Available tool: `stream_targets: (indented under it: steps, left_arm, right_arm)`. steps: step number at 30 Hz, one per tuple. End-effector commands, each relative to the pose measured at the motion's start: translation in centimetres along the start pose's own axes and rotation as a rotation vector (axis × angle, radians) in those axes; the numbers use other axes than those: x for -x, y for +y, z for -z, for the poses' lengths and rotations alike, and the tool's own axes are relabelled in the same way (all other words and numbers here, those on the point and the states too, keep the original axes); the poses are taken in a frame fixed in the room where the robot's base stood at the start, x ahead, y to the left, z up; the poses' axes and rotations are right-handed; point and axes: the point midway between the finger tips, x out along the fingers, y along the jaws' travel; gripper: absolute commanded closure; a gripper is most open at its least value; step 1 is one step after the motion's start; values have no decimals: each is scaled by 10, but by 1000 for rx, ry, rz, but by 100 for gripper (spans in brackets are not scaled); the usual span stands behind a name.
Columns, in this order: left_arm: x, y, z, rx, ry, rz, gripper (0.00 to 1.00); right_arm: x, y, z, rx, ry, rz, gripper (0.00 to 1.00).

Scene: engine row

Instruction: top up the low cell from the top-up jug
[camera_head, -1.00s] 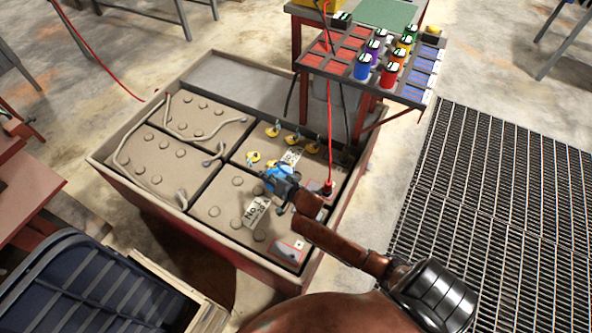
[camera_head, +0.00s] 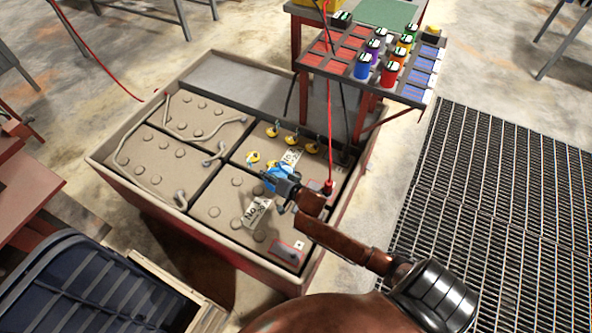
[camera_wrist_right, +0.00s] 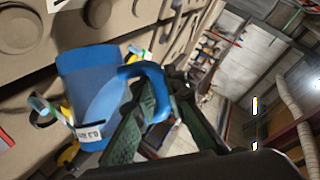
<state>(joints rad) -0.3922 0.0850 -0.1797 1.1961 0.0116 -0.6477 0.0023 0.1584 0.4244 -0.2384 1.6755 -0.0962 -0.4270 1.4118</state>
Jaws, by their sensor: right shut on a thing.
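A blue top-up jug (camera_head: 273,179) is held by its handle in my right gripper (camera_head: 286,186), over the front right of the battery crate (camera_head: 196,233). In the right wrist view the jug (camera_wrist_right: 90,84) shows large, with its handle between the dark green fingers of the gripper (camera_wrist_right: 150,112). The jug looks tilted; I cannot see liquid or a stream. Beige cells (camera_head: 224,200) fill the crate. Several yellow caps (camera_head: 292,137) stand on the right-hand cell, close behind the jug. Which cell is low I cannot tell. My left gripper is out of view.
A raised rack (camera_head: 344,54) with red and blue slots and several coloured bottles (camera_head: 389,74) stands behind the crate. A red cable (camera_head: 330,150) hangs to the cells. Floor grating (camera_head: 490,210) lies right; a dark blue bin (camera_head: 80,290) stands front left.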

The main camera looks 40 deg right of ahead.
Motion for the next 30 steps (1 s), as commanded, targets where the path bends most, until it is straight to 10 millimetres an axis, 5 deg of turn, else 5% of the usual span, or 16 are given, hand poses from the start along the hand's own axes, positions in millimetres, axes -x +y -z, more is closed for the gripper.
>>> stream_targets:
  steps: [30]
  left_arm:
    - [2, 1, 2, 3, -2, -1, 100]
  right_arm:
    - [3, -4, 7, -42, -7, 21, 100]
